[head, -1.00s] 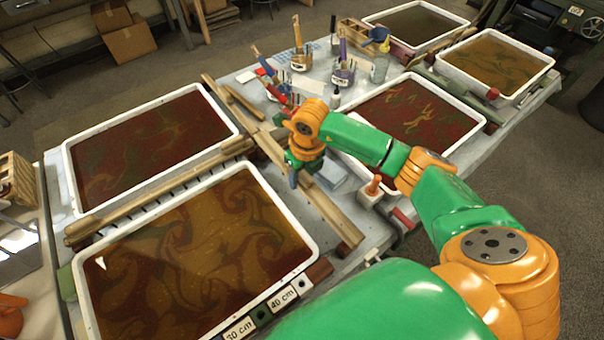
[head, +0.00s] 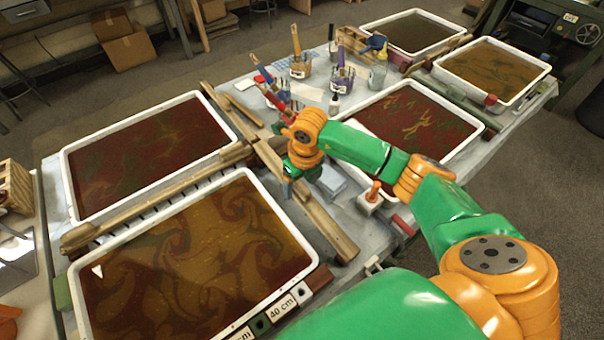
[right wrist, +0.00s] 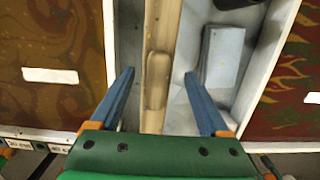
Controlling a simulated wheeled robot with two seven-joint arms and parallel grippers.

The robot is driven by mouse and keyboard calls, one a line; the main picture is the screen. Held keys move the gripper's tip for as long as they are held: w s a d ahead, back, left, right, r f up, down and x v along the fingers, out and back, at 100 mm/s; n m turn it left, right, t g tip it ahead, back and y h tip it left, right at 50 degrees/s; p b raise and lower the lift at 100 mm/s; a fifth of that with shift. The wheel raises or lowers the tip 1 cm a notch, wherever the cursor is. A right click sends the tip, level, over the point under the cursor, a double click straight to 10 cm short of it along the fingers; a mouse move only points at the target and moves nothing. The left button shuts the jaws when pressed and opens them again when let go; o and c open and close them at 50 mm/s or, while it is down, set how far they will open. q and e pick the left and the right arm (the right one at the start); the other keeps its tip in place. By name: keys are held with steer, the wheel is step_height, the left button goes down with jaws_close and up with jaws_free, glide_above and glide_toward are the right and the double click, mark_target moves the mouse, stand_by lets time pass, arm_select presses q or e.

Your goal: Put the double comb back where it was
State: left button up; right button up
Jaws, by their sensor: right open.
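A long pale wooden bar (head: 325,225) with a raised wooden grip in its middle lies between the left and right trays. In the right wrist view the bar (right wrist: 151,118) runs between my open fingers, with its grip (right wrist: 158,80) at the fingertips. No teeth show on it, so I cannot tell if it is the double comb. Another wooden bar (head: 165,190), with a row of dark teeth-like marks along it, lies between the two left trays. My right gripper (head: 287,186) is open and empty over the first bar; it also shows in the right wrist view (right wrist: 158,75). My left gripper is out of view.
White trays of patterned liquid stand close by: near left (head: 290,293), far left (head: 66,165) and right (head: 480,130). A grey block (right wrist: 222,55) lies right of the bar. Brush pots (head: 342,80) stand behind. A small orange-handled tool (head: 373,190) stands near the right tray.

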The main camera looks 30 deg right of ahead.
step_height(320, 180, up, 12)
steer(key=s+b, duration=0.1)
steer(key=shift+s+r, duration=0.2)
steer(key=shift+s, duration=0.1)
steer(key=shift+d, duration=0.1)
